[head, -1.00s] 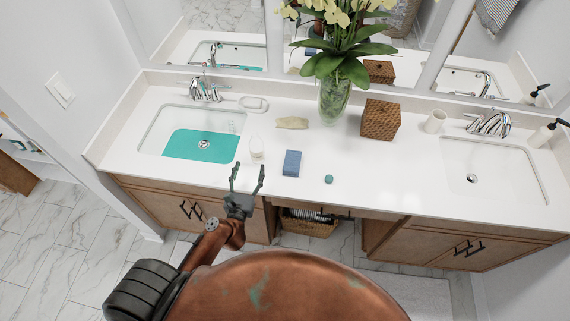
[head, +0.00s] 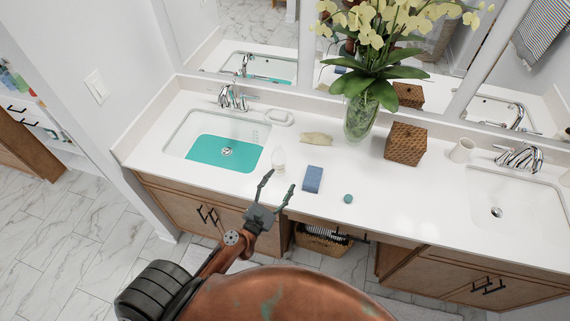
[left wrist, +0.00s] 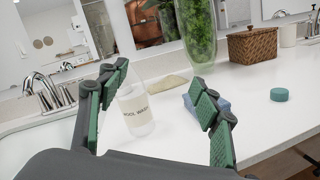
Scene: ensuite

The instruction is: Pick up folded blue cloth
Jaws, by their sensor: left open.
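The folded blue cloth (head: 313,179) lies on the white counter, right of the left sink and near the front edge. In the left wrist view the cloth (left wrist: 208,103) is partly hidden behind the right finger. My left gripper (head: 277,190) is open and empty at the counter's front edge, to the left of and nearer than the cloth, not touching it. In the left wrist view the gripper (left wrist: 160,105) has its fingers spread, with a clear labelled bottle (left wrist: 136,112) showing between them. My right gripper does not show.
The bottle (head: 279,160) stands left of the cloth. A small teal round item (head: 348,198) lies to its right. A beige rolled item (head: 316,138), glass flower vase (head: 361,118) and woven box (head: 405,144) stand behind. The left sink (head: 190,141) has a teal mat.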

